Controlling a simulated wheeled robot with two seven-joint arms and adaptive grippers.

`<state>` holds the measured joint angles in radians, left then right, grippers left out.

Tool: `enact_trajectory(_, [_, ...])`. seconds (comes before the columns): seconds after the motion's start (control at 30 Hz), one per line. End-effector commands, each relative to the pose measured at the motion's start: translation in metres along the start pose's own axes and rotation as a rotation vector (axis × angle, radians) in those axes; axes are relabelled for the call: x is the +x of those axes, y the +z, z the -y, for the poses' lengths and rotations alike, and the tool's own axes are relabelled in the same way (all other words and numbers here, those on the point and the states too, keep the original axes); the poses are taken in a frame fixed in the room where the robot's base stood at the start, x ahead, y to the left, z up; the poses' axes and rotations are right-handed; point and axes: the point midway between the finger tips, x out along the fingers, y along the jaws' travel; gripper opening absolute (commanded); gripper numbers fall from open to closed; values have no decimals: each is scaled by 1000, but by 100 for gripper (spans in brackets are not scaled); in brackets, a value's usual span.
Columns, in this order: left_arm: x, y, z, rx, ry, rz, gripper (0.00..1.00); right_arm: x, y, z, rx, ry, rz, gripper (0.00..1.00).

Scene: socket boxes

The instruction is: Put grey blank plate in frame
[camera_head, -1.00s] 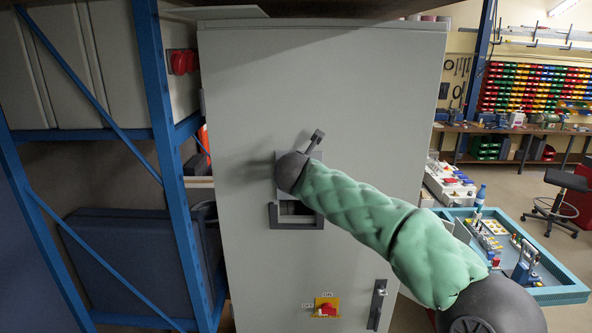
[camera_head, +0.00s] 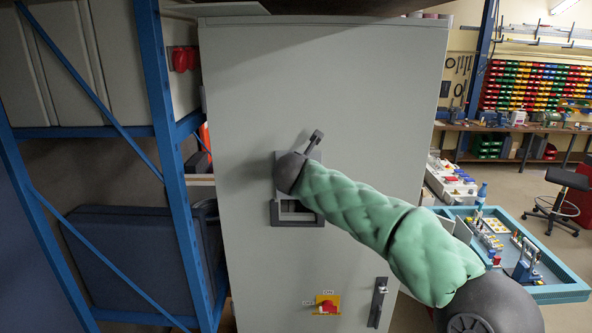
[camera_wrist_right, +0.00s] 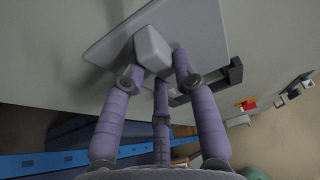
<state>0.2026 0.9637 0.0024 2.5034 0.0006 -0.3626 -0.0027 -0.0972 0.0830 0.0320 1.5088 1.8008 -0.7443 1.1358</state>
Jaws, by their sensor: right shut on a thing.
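The grey blank plate (camera_wrist_right: 108,48) is a flat light grey sheet with a block-shaped knob (camera_wrist_right: 152,48). My right gripper (camera_wrist_right: 157,60) is shut on the knob with its purple fingers around it. The plate lies close to the cabinet door; I cannot tell if it is seated. The dark grey frame (camera_head: 297,223) is on the door, its lower part showing below my wrist; a corner also shows in the right wrist view (camera_wrist_right: 235,71). My wrist hides most of the plate and the upper frame in the head view. My left gripper is not in view.
The tall grey cabinet (camera_head: 350,80) fills the middle. A red-and-yellow switch (camera_head: 327,306) and a door handle (camera_head: 377,302) sit low on its door. A blue rack (camera_head: 160,110) stands close on the left. A blue-edged tray table (camera_head: 560,287) is at right.

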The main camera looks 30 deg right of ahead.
Motion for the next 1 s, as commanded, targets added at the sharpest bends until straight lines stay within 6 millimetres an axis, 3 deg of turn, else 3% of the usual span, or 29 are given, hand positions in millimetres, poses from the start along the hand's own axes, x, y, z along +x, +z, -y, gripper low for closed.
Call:
enact_trajectory(0.63, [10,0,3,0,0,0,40,5,-12,0,0,0,1,0])
enact_trajectory(1.0, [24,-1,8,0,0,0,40,13,-30,0,0,0,0,0])
